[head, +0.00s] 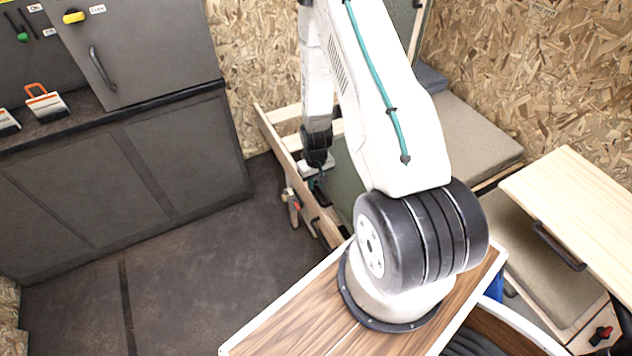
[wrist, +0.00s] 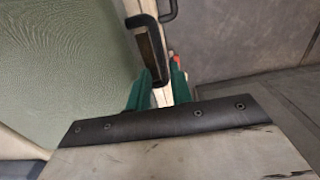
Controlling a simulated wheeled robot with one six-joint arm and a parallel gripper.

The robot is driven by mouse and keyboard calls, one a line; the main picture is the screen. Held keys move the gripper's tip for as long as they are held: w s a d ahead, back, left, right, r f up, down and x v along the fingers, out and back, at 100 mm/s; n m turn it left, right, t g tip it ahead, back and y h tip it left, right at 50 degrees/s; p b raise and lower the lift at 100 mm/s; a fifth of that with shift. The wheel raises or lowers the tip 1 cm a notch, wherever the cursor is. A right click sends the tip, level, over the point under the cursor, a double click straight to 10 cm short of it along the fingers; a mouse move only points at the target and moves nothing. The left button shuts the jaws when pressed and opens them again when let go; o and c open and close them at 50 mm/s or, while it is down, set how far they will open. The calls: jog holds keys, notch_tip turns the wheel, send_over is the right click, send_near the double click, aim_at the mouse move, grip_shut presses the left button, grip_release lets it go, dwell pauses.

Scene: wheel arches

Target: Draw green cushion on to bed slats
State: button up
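The green cushion (head: 342,172) is partly hidden behind my arm in the head view, beside a pale wooden front rail (head: 283,163). In the wrist view the cushion (wrist: 65,60) fills the upper left, its right edge beside the rail. Pale bed slats (head: 284,113) show behind my arm. My gripper (head: 317,184) is low by the rail. In the wrist view its green fingers (wrist: 160,82) stand apart, with the rail and a black handle (wrist: 150,50) beyond the gap. The cushion lies left of the fingers; I see no grip on it.
Grey cabinets (head: 140,170) stand at left, with clear dark floor (head: 190,270) before them. Beige cushions (head: 465,140) lie at the back right. A wooden panel with a black handle (head: 558,246) is at right. An OSB wall (head: 540,70) closes the back.

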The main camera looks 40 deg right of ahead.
aim_at(316, 194)
jog(key=shift+f, duration=0.1)
jog(key=shift+f, duration=3.8)
grip_shut()
jog(key=shift+o, duration=1.9)
grip_release()
notch_tip(316, 194, up, 8)
jog(key=shift+f, duration=0.1)
